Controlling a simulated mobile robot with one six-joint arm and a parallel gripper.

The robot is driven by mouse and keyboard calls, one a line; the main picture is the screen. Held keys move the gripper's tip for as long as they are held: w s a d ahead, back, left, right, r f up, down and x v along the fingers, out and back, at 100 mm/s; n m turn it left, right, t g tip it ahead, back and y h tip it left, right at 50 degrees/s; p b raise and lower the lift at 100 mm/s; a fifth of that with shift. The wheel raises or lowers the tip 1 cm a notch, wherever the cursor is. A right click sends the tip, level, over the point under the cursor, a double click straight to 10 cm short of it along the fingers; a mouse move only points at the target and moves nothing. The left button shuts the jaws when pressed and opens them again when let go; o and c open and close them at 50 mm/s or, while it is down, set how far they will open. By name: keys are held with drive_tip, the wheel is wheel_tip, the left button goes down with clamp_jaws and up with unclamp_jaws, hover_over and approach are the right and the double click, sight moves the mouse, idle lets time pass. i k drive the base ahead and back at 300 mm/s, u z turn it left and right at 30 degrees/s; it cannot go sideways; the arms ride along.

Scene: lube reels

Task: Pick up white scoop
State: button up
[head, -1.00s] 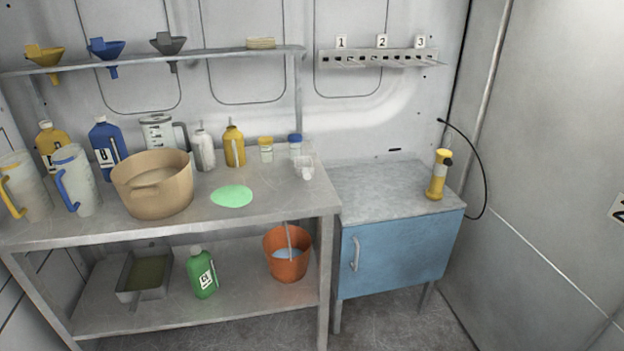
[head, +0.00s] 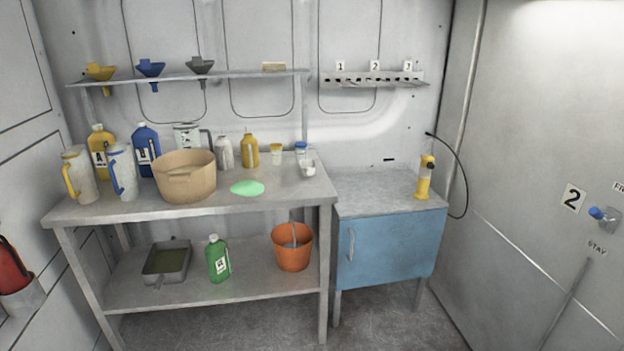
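A small white scoop (head: 308,170) sits at the right end of the grey workbench (head: 300,200), near its right edge. It is small in the head view, so its exact shape and handle direction are hard to make out. It lies just in front of a small jar with a blue lid (head: 301,151). My gripper is not in view.
A tan pot (head: 186,182), a green patch (head: 247,188), jugs and bottles stand on the bench. An orange bucket (head: 292,250) is on the lower shelf. A blue cabinet (head: 390,250) with a yellow device (head: 424,180) stands right. Floor shows in front.

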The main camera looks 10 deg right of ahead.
sight(307, 166)
drive_tip(key=z, duration=0.2)
drive_tip(key=k, duration=0.55)
drive_tip(key=u, duration=1.5)
drive_tip(key=i, duration=1.2)
drive_tip(key=u, duration=0.05)
